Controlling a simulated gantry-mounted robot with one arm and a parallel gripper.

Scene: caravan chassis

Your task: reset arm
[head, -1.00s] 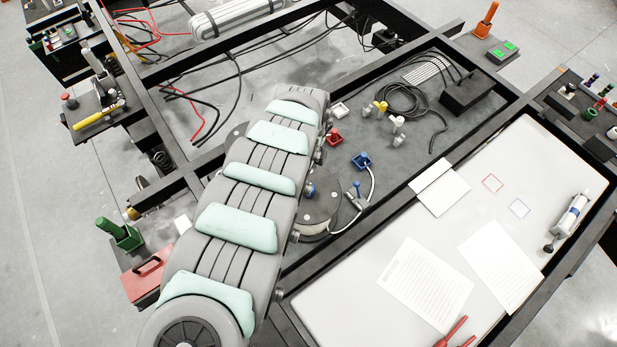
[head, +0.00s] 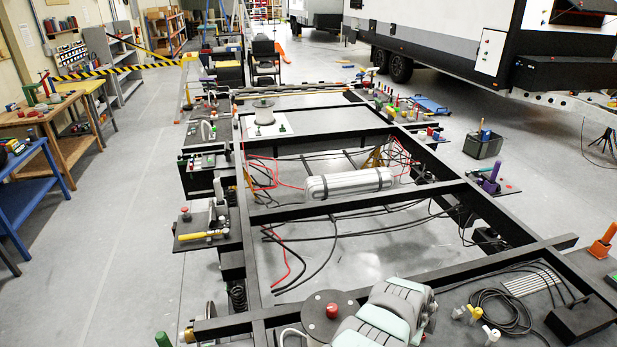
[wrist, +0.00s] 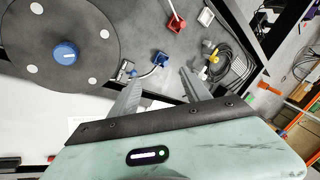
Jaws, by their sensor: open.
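My gripper (wrist: 161,80) shows in the wrist view with its two fingers apart and nothing between them. It hangs above the chassis deck. A blue block with a cable (wrist: 160,59) lies beyond the fingertips. A dark round disc with a blue knob (wrist: 65,53) is at the upper left of that view. In the head view my arm fills the bottom centre, and my gripper is out of sight there.
The black chassis frame (head: 365,203) spans the head view, with a white tank (head: 350,183) and loose cables inside it. Workbenches (head: 52,130) stand at left. A grey floor aisle is clear.

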